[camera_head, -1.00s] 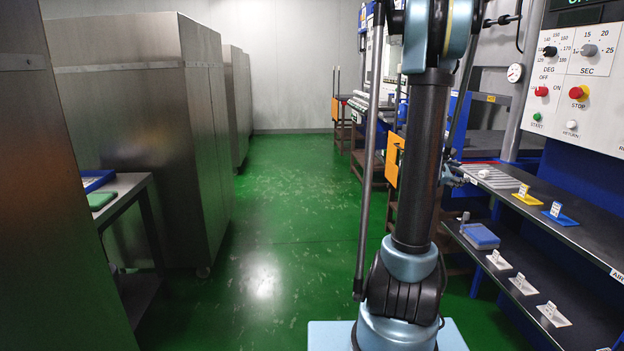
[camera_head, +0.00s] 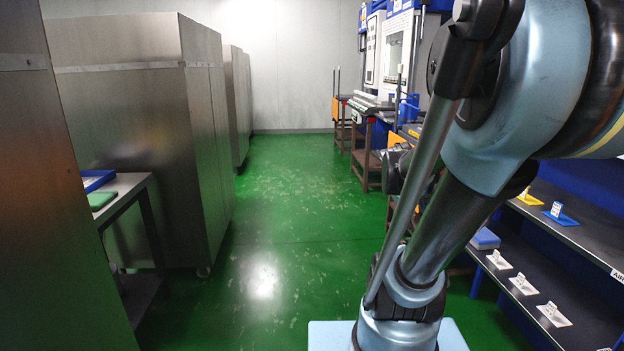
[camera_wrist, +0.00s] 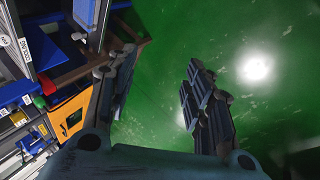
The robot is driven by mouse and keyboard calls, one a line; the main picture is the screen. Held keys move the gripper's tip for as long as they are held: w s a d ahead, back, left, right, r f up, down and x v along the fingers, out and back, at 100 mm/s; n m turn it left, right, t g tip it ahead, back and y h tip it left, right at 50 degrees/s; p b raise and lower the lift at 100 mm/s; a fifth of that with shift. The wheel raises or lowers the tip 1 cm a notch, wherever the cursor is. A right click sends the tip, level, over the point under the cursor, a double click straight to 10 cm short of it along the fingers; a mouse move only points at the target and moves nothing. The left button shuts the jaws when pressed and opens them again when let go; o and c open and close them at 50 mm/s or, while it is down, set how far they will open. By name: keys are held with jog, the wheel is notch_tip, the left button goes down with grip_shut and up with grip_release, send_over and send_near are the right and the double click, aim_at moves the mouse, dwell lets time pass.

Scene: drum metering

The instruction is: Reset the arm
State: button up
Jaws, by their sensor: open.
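My arm (camera_head: 470,205) leans up and to the right from its base in the head view, and its large pale-blue joint fills the upper right. My gripper (camera_wrist: 158,68) shows in the wrist view with its two dark fingers spread apart. Nothing is between them but green floor beyond. In the head view a grey part beside the arm link may be the gripper, but it is mostly hidden.
A shelf unit (camera_head: 575,232) with small labelled holders and a blue box (camera_head: 485,239) stands close on the right. Steel cabinets (camera_head: 135,130) and a side table (camera_head: 125,185) line the left. The green floor (camera_head: 285,215) between is clear.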

jog(key=s+a+f+m+g+y, duration=0.2)
jog(key=s+a+f+m+y, duration=0.2)
jog(key=s+a, duration=0.8)
jog(key=shift+s+a+f+y, duration=0.3)
jog(key=shift+s+f+y, duration=0.15)
jog(key=shift+f, duration=0.2)
jog(key=shift+w, duration=0.1)
jog(key=c, duration=0.3)
